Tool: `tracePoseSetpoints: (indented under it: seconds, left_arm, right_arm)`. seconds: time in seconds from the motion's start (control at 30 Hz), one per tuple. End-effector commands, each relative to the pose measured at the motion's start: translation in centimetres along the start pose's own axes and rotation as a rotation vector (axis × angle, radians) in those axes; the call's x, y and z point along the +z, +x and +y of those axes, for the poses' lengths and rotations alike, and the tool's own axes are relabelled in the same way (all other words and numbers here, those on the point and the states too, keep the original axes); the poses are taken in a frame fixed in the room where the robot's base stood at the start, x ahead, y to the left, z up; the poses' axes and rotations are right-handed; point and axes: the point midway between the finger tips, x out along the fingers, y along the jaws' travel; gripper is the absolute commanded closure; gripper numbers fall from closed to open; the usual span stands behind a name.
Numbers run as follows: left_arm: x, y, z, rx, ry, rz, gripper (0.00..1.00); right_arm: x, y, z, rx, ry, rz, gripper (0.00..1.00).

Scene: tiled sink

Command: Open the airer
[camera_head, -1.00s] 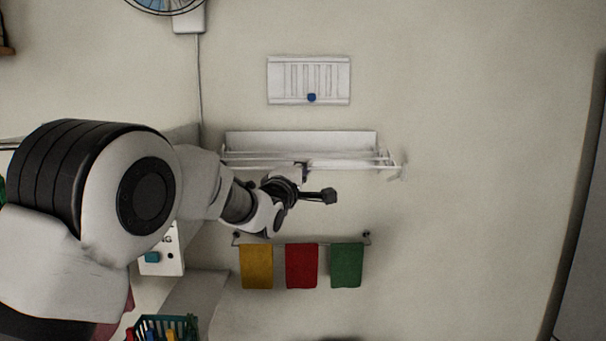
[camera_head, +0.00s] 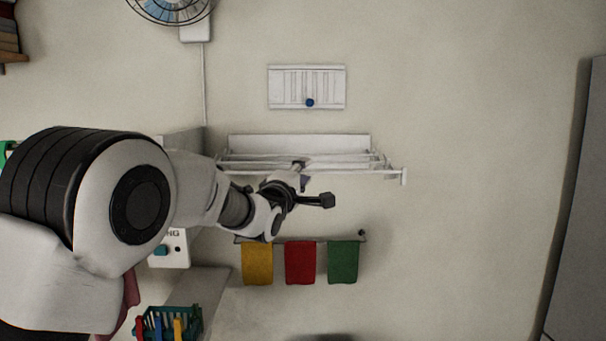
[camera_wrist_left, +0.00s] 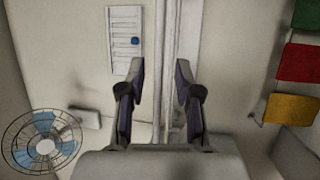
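The airer (camera_head: 352,140) is a white wall-mounted rack with a back plate and several long rails, held out a little from the wall. Its front rail (camera_head: 385,172) has a short end piece at the right. My left gripper (camera_head: 315,187) is at the middle of the front rail, with one finger by the rail and the other below it. In the left wrist view, its fingers (camera_wrist_left: 160,82) stand apart on either side of the white rails (camera_wrist_left: 168,40). Whether a finger touches the rail is unclear. My right gripper is not in view.
A white panel with a blue knob (camera_head: 309,102) is above the airer. Yellow, red (camera_head: 300,264) and green cloths hang on a rail below. A fan (camera_head: 170,8) is at upper left, a teal basket (camera_head: 190,320) at lower left. The wall at right is bare.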

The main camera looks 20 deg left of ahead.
Motion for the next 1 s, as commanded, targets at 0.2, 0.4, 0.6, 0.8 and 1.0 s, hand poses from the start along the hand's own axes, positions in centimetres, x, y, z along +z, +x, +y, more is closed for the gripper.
tracePoseSetpoints:
  seconds: [0.2,0.4,0.6,0.8,1.0]
  left_arm:
    - [0.0,-0.1,0.1,0.001,0.000,0.000,0.67]
    - [0.0,-2.8,0.1,0.000,0.000,0.000,0.67]
    - [-0.1,-8.1,0.0,-0.002,-0.001,0.001,0.67]
    - [-0.1,-11.5,-0.1,0.000,0.000,0.001,0.67]
    - [-0.1,-12.0,-0.1,0.000,0.000,0.000,0.67]
  right_arm:
    - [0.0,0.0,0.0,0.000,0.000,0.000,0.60]
    - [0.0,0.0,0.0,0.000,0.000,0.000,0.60]
    - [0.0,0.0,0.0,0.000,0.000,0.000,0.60]
    - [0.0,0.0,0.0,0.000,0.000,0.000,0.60]
    - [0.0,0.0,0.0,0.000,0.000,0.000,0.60]
